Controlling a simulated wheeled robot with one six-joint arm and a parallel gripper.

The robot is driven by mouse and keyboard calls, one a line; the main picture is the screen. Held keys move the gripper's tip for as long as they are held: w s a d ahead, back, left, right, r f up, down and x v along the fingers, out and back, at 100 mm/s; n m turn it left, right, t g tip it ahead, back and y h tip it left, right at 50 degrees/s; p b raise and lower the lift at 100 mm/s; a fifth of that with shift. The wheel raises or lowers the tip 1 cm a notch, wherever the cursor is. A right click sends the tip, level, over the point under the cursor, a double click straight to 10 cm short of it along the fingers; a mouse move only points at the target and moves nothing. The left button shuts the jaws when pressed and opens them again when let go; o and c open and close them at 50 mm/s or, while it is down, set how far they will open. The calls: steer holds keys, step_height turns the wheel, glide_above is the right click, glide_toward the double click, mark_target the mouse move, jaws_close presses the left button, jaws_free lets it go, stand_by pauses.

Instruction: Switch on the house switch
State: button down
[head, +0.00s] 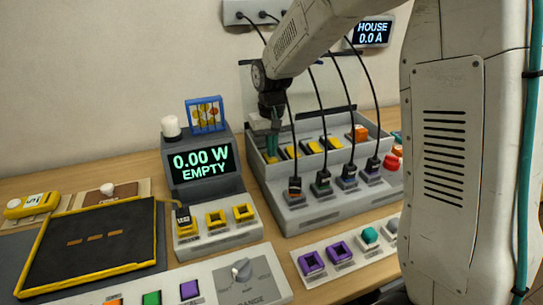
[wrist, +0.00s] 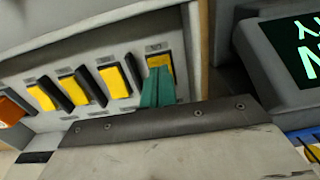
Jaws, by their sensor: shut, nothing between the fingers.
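A row of rocker switches stands on the grey box; in the wrist view there are several yellow ones (wrist: 115,82) and one orange one (wrist: 10,108). The orange switch (head: 358,132) is at the right end of the row in the head view. The small labels are too blurred to read, so I cannot tell which is the house switch. My gripper (head: 271,145) has teal fingers, shut and empty. In the wrist view its fingertips (wrist: 158,72) overlap the lower part of the end yellow switch (wrist: 160,68); contact is unclear. The HOUSE display (head: 372,33) reads 0.0 A.
Black cables (head: 345,100) hang from the wall strip to plugs on the box's front ledge, close to my arm. A meter (head: 203,160) reading 0.00 W EMPTY stands left of the box. A yellow-edged black tray (head: 90,240) lies at left.

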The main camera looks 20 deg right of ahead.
mark_target(272, 160)
steer(key=shift+f, duration=0.6)
steer(key=shift+r, duration=3.55)
steer(key=shift+s+f, duration=0.15)
steer(key=shift+s, duration=0.1)
steer(key=s+d+r, duration=0.1)
steer(key=s+r, duration=0.2)
steer(key=s, duration=1.3)
steer(key=s+d+r+t, duration=0.1)
steer(key=s+d+r, duration=0.1)
steer(key=s, duration=1.4)
steer(key=shift+s+d+r, duration=0.25)
steer(key=shift+d+r, duration=0.05)
steer(key=shift+r, duration=0.15)
